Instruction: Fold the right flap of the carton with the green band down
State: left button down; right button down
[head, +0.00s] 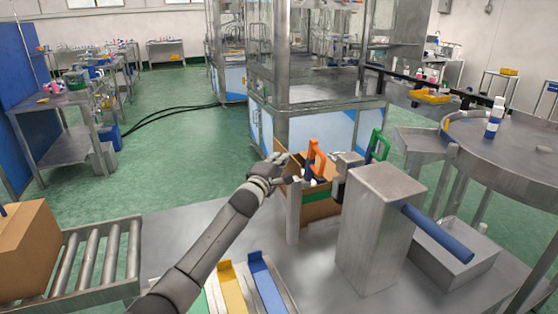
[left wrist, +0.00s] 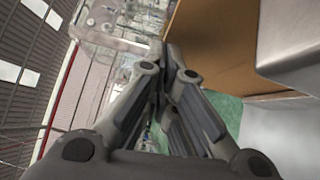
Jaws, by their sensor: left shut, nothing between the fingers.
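The open brown carton (head: 322,211) stands on the steel table behind a metal post. A strip of green shows at its upper part. A raised brown panel (head: 280,147) shows at its back left; I cannot tell which flap it is. The right side is largely hidden by metal fittings. My left gripper (head: 284,169) is shut and empty at the carton's upper left. In the left wrist view its shut fingers (left wrist: 172,62) are close beside a brown carton panel (left wrist: 215,42); contact is unclear. My right gripper is not in view.
An orange-handled tool (head: 315,158) and a green-handled one (head: 379,145) are at the carton. A steel box-shaped housing (head: 375,225) stands front right. Yellow (head: 232,289) and blue (head: 266,284) trays lie in front. A roller conveyor (head: 90,262) with another carton (head: 28,248) is left.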

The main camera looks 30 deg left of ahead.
pick_arm(q)
jog(key=w+d+m+g+p, duration=0.1)
jog(key=p, duration=0.2)
jog(key=w+d+r+m+g+p, duration=0.1)
jog(key=p, duration=0.2)
jog(key=shift+w+d+r+p, duration=0.15)
jog(key=shift+w+d+p, duration=0.05)
jog(key=shift+w+p, duration=0.15)
jog(key=shift+s+a, duration=0.1)
